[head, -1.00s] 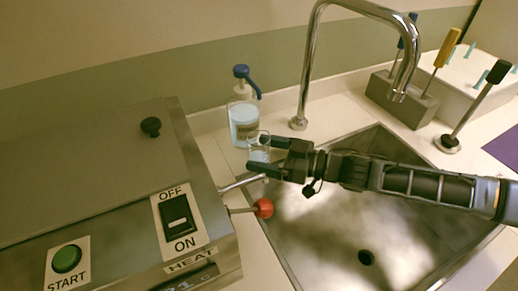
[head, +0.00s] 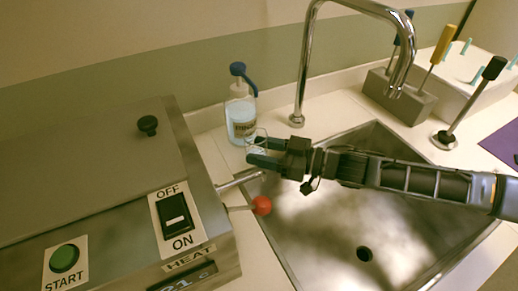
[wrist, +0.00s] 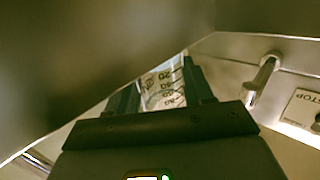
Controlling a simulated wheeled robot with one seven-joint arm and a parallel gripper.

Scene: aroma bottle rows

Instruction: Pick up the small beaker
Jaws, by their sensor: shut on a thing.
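The small beaker (head: 257,138) is clear glass and shows in the head view at the left end of my arm, beside the sink's back left corner. My gripper (head: 258,151) is shut on it, one dark finger on each side. In the wrist view the beaker (wrist: 163,84) shows its printed graduation marks between the two fingers (wrist: 160,95). Part of the beaker is hidden by the fingers. I cannot tell whether its base touches the counter.
A wash bottle (head: 241,116) with a blue nozzle stands just behind the beaker. The steel heater box (head: 100,150), with a red-knobbed lever (head: 261,205), is close on the left. A tall faucet (head: 306,70) rises behind the sink (head: 330,225), which lies below my arm.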

